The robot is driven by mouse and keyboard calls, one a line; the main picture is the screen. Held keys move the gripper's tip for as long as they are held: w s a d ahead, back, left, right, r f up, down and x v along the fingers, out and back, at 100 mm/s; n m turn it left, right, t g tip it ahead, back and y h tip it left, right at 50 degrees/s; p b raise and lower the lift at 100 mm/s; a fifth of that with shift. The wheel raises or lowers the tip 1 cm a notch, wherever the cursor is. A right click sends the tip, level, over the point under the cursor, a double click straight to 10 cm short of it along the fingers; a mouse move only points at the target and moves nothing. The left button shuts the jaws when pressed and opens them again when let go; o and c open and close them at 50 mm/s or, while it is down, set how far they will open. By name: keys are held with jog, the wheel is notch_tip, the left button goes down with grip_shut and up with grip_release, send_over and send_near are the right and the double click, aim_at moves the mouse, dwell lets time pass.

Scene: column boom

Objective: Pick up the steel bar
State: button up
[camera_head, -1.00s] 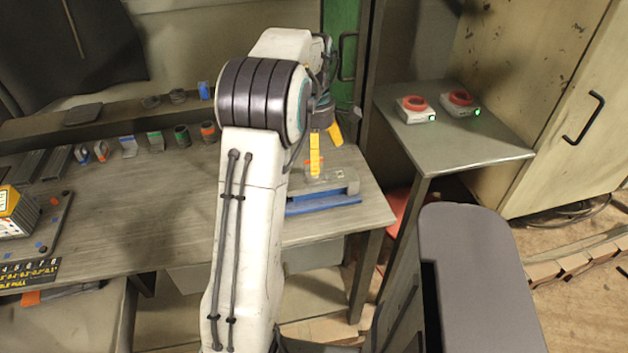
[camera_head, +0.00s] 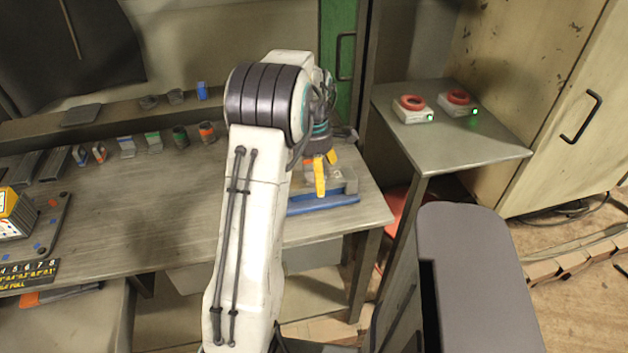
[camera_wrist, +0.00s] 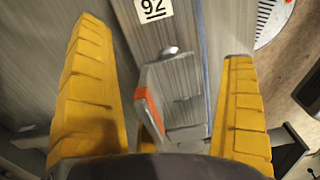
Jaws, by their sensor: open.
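My gripper (camera_head: 325,174) is at the right end of the workbench, pointing down over a blue-edged holder (camera_head: 322,206). In the wrist view its two yellow fingers (camera_wrist: 163,45) are spread wide. Between them is a grey metal block with an orange stripe (camera_wrist: 173,88), which looks like the steel bar. Clear space shows between it and each finger. Its lower end is hidden by the gripper body. The block is on or over a grey metal surface with a label reading 92 (camera_wrist: 154,9). In the head view the bar is mostly hidden behind the fingers.
A side table (camera_head: 455,147) at right holds two red-topped devices (camera_head: 413,109). A cabinet (camera_head: 560,120) stands behind it. The bench middle is clear.

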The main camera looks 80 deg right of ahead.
jog(key=shift+f, duration=0.3)
jog(key=shift+r, duration=0.1)
jog(key=c, duration=1.2)
jog(key=shift+c, duration=0.2)
jog(key=shift+d+r, duration=0.1)
jog(key=shift+r, duration=0.55)
notch_tip(320, 180, up, 3)
jog(key=shift+f, duration=0.1)
jog(key=s+a+r, duration=0.1)
jog(key=s+r, duration=0.1)
jog(key=s, duration=0.1)
jog(key=s+a+r, duration=0.2)
jog(key=s, duration=0.2)
jog(key=s+a+r, duration=0.1)
jog(key=s+r, duration=0.2)
jog(key=shift+s+a, duration=0.35)
jog(key=shift+a, duration=0.05)
